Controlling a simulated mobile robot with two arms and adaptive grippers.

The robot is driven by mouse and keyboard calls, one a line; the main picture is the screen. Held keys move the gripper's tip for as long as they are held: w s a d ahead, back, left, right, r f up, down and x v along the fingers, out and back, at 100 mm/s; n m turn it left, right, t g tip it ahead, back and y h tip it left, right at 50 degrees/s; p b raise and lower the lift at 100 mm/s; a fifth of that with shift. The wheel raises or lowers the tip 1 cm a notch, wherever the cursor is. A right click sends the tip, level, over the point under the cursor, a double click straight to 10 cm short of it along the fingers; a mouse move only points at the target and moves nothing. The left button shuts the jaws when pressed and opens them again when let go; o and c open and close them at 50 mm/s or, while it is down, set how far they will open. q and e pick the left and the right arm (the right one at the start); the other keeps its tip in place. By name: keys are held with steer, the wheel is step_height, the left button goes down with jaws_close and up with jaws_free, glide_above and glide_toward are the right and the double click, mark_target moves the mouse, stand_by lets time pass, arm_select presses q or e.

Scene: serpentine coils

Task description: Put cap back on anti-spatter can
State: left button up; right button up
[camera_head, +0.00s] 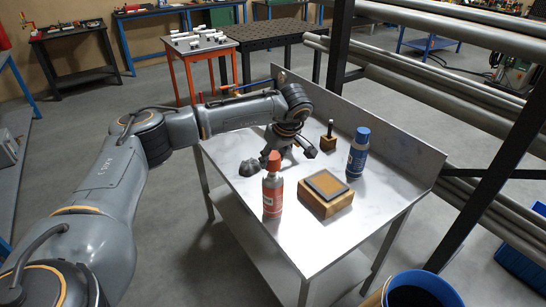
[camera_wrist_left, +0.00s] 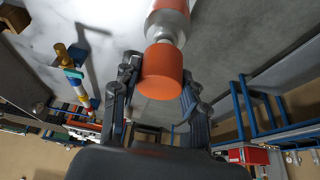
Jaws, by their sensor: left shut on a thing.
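The anti-spatter can (camera_head: 272,195) is red with a pale label and stands upright near the left edge of the metal table. Its orange-red cap (camera_head: 273,160) is at its top, with a strip of the pale neck showing below. My left gripper (camera_head: 268,156) is at the cap, coming from behind the can. In the left wrist view the cap (camera_wrist_left: 161,75) sits between the two fingers of my gripper (camera_wrist_left: 160,68), which is shut on it. The can (camera_wrist_left: 168,20) and its silver neck are just beyond. I cannot tell whether the cap is fully seated. My right gripper is not in view.
A blue can (camera_head: 357,158) with its cap stands at the right of the metal table (camera_head: 300,245). A wooden block with a dark pad (camera_head: 326,192) lies right of the red can. A grey crumpled lump (camera_head: 250,168) is at its left. A small wooden block (camera_head: 328,142) stands behind.

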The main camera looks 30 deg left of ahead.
arm_select(q)
steer(key=shift+f, duration=0.1)
steer(key=shift+f+b, duration=0.45)
steer(key=shift+f, duration=0.25)
steer(key=shift+f+b, duration=0.5)
steer(key=shift+f, duration=0.35)
stand_by(1.4)
steer(key=o, duration=1.3)
steer(key=shift+o, duration=0.2)
